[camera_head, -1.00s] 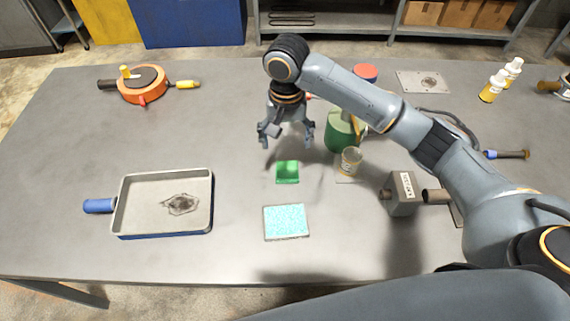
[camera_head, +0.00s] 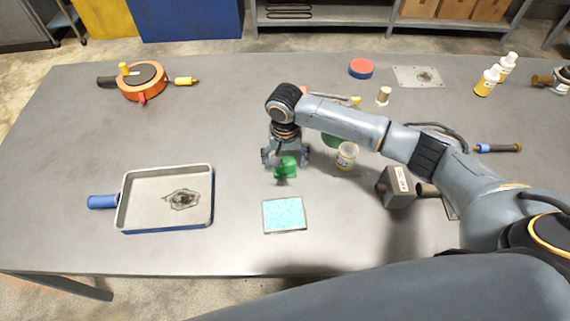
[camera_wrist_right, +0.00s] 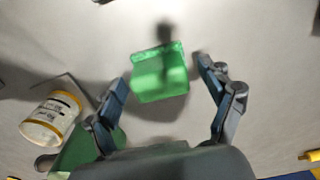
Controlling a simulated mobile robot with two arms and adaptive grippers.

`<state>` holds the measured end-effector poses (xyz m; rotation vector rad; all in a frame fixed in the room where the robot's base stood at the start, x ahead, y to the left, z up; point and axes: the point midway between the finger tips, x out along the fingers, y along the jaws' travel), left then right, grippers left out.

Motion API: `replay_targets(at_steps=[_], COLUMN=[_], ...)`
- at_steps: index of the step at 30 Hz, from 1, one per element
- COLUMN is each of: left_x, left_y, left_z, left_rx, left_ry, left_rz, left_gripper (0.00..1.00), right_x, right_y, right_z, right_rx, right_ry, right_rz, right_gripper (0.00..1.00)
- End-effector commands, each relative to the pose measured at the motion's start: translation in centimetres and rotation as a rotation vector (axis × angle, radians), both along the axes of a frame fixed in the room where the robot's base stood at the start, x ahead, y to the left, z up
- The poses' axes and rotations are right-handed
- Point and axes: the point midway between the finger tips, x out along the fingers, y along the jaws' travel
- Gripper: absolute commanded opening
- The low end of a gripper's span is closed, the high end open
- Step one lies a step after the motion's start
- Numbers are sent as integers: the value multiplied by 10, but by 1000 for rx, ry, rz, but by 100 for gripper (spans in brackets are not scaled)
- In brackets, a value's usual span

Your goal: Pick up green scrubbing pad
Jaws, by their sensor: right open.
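The green scrubbing pad (camera_head: 285,168) lies on the grey table (camera_head: 100,255), near its middle. My right gripper (camera_head: 286,160) is open and low over the pad, with its fingers partly hiding the pad in the head view. In the right wrist view, the pad (camera_wrist_right: 160,74) shows between and just ahead of the two spread fingertips (camera_wrist_right: 163,75), with clear gaps on both sides. A shadow falls across the pad. My left gripper is not in view.
A light blue speckled pad (camera_head: 284,215) lies in front. A small labelled cup (camera_head: 346,156) and a green container (camera_head: 333,140) stand right of the gripper. A grey metal block (camera_head: 397,187) is further right. A stained tray (camera_head: 165,198) lies left, with clear table between.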

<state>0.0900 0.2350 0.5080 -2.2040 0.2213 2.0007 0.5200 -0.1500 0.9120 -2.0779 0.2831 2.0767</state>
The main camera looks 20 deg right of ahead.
Motion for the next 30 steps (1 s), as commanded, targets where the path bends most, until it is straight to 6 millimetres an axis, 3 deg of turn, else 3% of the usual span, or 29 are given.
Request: replay_targets(at_steps=[3,9,12,23,30], left_x=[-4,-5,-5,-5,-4], left_y=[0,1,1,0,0], left_z=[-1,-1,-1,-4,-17], left_rx=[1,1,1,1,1], left_ry=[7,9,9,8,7], left_rz=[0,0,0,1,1], left_gripper=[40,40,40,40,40], right_x=[0,0,0,0,-6], right_y=[0,0,0,0,7], right_z=[0,0,0,5,40], right_rx=[0,0,0,1,5], right_ry=[0,0,0,-1,-4], right_rz=[0,0,0,0,5], right_gripper=[77,36,21,21,21])
